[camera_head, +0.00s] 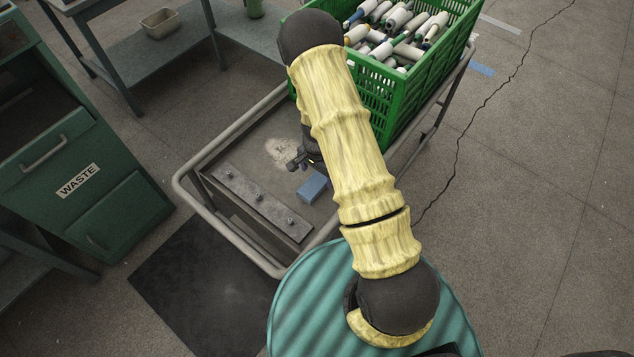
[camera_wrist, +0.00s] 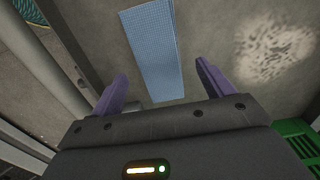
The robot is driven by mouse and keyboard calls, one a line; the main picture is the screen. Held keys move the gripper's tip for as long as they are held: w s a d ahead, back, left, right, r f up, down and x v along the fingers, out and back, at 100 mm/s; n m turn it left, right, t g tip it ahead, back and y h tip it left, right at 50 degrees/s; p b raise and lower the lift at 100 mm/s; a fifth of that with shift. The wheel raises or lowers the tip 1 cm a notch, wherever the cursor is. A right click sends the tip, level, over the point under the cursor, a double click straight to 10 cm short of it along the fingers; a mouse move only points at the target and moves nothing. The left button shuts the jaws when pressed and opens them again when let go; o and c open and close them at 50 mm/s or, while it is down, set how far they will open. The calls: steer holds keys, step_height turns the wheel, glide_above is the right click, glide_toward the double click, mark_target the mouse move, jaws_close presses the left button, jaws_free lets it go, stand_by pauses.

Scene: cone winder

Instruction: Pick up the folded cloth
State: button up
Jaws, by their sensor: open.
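The folded cloth (camera_head: 313,187) is a small flat blue rectangle lying on the grey trolley top, beside my arm. In the wrist view the cloth (camera_wrist: 156,50) runs from the top edge down to between the fingers, with a woven texture. My gripper (camera_wrist: 164,84) is open, its two purple fingers on either side of the cloth's lower end and apart from it. In the head view my gripper (camera_head: 297,163) is mostly hidden behind my yellow-sleeved arm, just above and left of the cloth. The exact height of the fingers above the cloth is unclear.
A green crate (camera_head: 372,92) full of yarn cones stands at the trolley's back right. A metal strip with bolts (camera_head: 258,197) lies left of the cloth. The trolley's tubular rail (camera_head: 222,243) surrounds the top. A pale dusty patch (camera_head: 281,152) lies behind. A green WASTE cabinet (camera_head: 75,185) stands left.

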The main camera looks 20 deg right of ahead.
mark_target(317, 180)
step_height(317, 180, down, 3)
steer(key=shift+f, duration=0.1)
stand_by(0.5)
steer(key=c, duration=1.1)
